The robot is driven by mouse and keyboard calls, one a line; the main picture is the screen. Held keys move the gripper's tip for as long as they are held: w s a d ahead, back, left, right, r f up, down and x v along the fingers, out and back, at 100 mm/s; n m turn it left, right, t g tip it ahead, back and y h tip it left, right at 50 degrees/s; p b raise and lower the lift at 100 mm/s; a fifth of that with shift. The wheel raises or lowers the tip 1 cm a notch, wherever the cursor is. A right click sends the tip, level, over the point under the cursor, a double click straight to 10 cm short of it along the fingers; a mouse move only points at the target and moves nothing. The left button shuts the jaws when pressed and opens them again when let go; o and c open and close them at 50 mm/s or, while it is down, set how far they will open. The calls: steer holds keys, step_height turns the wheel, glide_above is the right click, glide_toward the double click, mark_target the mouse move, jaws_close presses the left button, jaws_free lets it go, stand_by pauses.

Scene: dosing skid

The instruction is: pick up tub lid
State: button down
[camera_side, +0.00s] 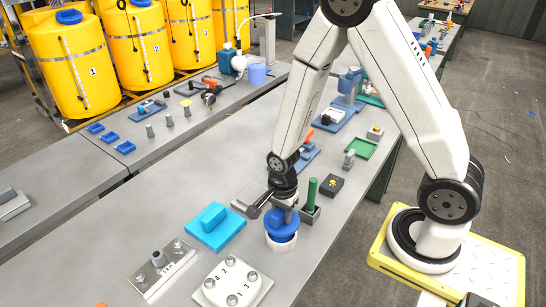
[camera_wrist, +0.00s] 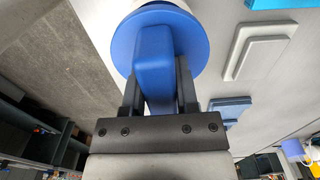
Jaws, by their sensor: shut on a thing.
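The tub lid (camera_side: 281,230) is a blue round disc with an upright blue grip block on top. It is at the white tub (camera_side: 281,246), near the table's front; I cannot tell whether it is seated or slightly raised. My gripper (camera_side: 284,208) points down over it and is shut on the lid's grip block. In the wrist view, the blue lid (camera_wrist: 190,38) fills the top middle, and the dark fingers of my gripper (camera_wrist: 158,88) stand on both sides of its grip block. A little of the white tub shows past the lid's edge.
A light blue block (camera_side: 214,230) lies left of the tub. A green cylinder in a dark holder (camera_side: 311,214) stands close on its right. A numbered white plate (camera_side: 232,286) and a metal plate with knobs (camera_side: 162,268) lie in front. Yellow tanks (camera_side: 70,62) stand behind.

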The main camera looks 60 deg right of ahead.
steer(key=shift+r, duration=3.05)
